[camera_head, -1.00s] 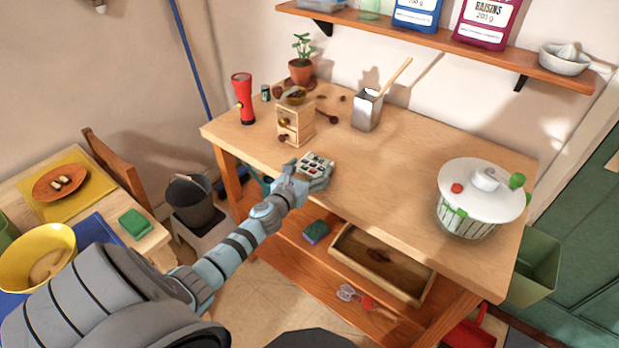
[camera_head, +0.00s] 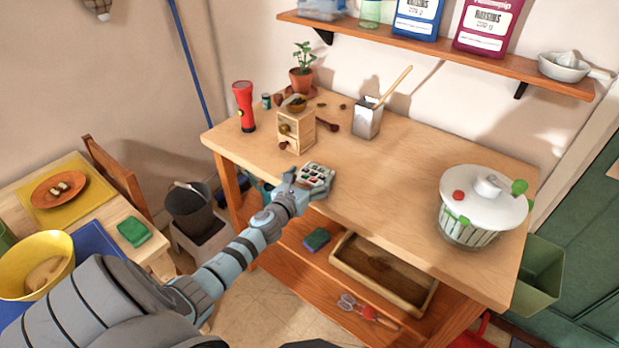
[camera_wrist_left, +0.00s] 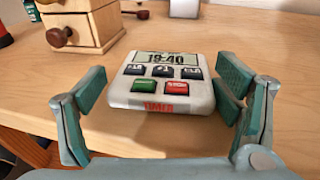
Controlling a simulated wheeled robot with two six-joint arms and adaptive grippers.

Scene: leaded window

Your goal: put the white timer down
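The white timer (camera_wrist_left: 162,85) rests face up on the wooden worktop, near its front edge. It has a display reading 19:40, dark buttons, a green and a red button. It also shows in the head view (camera_head: 316,176). My left gripper (camera_wrist_left: 166,92) is open, with one teal finger on each side of the timer. A narrow gap shows at the left finger. The right finger is very close to the timer's edge, and I cannot tell whether it touches. In the head view the left gripper (camera_head: 302,184) reaches the worktop's front edge. My right gripper is not in view.
A wooden coffee grinder (camera_head: 296,130) stands just behind the timer, with a red flashlight (camera_head: 244,107) to its left. A metal tin (camera_head: 367,118) stands farther back. A white salad spinner (camera_head: 482,207) is at the right. The middle of the worktop (camera_head: 390,180) is clear.

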